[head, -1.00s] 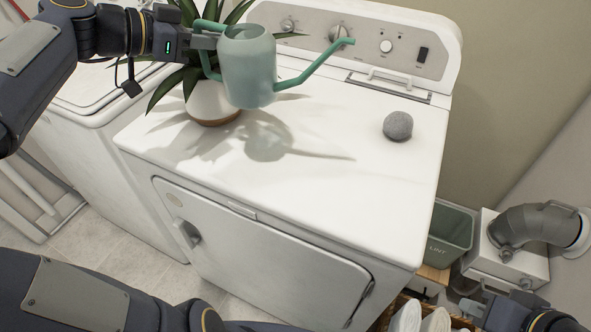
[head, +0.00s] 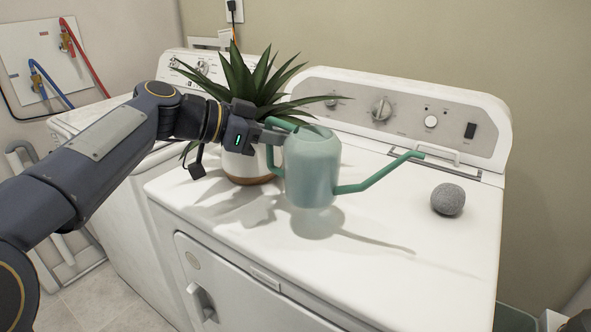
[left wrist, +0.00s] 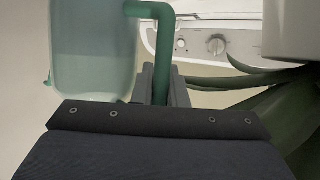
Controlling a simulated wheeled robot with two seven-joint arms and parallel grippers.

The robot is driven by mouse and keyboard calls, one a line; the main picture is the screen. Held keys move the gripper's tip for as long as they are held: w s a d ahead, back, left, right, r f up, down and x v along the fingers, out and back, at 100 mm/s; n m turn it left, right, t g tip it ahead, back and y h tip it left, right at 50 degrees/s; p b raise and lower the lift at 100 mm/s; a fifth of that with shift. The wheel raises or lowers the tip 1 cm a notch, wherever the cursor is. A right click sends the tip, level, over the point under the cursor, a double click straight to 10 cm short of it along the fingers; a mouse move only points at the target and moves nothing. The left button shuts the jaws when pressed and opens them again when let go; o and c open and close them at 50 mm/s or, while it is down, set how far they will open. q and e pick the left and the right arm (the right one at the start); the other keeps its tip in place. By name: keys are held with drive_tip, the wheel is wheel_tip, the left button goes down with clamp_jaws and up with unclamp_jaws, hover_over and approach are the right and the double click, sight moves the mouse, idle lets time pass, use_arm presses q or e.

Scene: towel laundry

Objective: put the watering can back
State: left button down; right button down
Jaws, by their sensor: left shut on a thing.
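A pale green watering can (head: 313,170) with a darker green handle and a long spout pointing right is over the white dryer top (head: 410,280). It looks about upright, and its shadow lies just below it, with a small gap that suggests it is held slightly above the surface. My left gripper (head: 272,135) comes in from the left and is shut on the can's handle. In the left wrist view the handle (left wrist: 161,55) runs between the fingers, beside the can body (left wrist: 90,50).
A potted plant (head: 247,165) in a white pot with a brown base stands just left of the can, its leaves close to my gripper. A grey ball (head: 447,199) sits on the dryer's right side. The dryer's control panel (head: 405,118) rises behind. The front dryer top is clear.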

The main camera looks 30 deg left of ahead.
use_arm(q)
drive_tip(key=shift+w+d+f+b, duration=0.2)
drive_tip(key=shift+w+f, duration=0.35)
drive_tip(key=shift+f, duration=0.7)
drive_tip(key=shift+w+d+f+b, duration=0.2)
drive_tip(key=shift+w+f, duration=0.4)
drive_tip(key=shift+f, duration=0.65)
drive_tip(key=shift+w+d+f+b, duration=0.1)
drive_tip(key=shift+w+d+f, duration=0.35)
drive_tip(key=shift+f, duration=0.8)
drive_tip(key=shift+w+a, duration=0.1)
drive_tip(key=shift+a, duration=0.05)
drive_tip(key=shift+f, duration=0.15)
drive_tip(key=c, duration=1.9)
unclamp_jaws()
drive_tip(key=o, duration=0.4)
drive_tip(key=shift+o, duration=0.2)
